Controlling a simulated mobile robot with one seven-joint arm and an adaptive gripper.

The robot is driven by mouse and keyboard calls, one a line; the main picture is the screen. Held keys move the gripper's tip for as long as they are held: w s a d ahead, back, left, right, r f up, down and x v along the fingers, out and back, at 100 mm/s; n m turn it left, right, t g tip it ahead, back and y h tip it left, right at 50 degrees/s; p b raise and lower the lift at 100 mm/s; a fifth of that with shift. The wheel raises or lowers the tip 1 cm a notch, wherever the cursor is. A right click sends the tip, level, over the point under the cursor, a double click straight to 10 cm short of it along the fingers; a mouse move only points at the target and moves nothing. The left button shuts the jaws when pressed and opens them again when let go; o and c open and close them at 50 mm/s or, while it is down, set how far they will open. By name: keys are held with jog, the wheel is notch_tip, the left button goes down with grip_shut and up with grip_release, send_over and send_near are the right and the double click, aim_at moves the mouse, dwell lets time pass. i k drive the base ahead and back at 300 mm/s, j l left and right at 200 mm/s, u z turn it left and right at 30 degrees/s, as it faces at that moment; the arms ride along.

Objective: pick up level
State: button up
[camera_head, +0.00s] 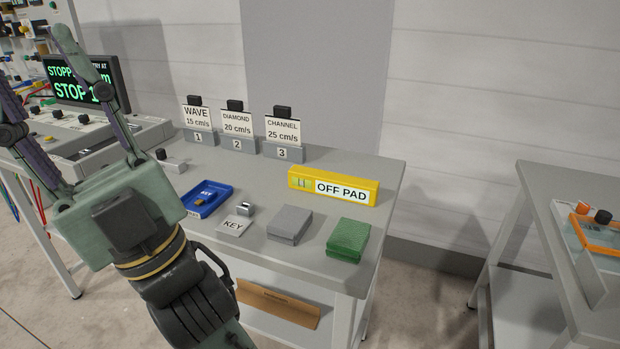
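The level is a yellow bar (333,176) with a greenish vial window at its left end and a white "OFF PAD" label. It lies on the grey table (270,180), near the right part of the top, behind a grey block and a green block. My gripper (31,62) is at the upper left with its two fingers spread wide and nothing visible between them. It is well to the left of the level and not touching it.
A grey block (289,225) and a green ribbed block (348,240) lie in front of the level. A blue tray (207,200) and a "KEY" plate (235,226) are left. Three numbered card stands (238,145) line the back. Another table (550,210) stands right, across a gap.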

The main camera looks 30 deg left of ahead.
aim_at(358, 190)
jog(key=i+l+u, duration=0.2)
jog(key=l, duration=0.15)
jog(key=i+l+u, duration=0.2)
jog(key=l, duration=0.2)
jog(key=l+u, duration=0.25)
jog(key=i+l+u, duration=0.2)
jog(key=l, duration=0.35)
jog(key=i+j, duration=0.35)
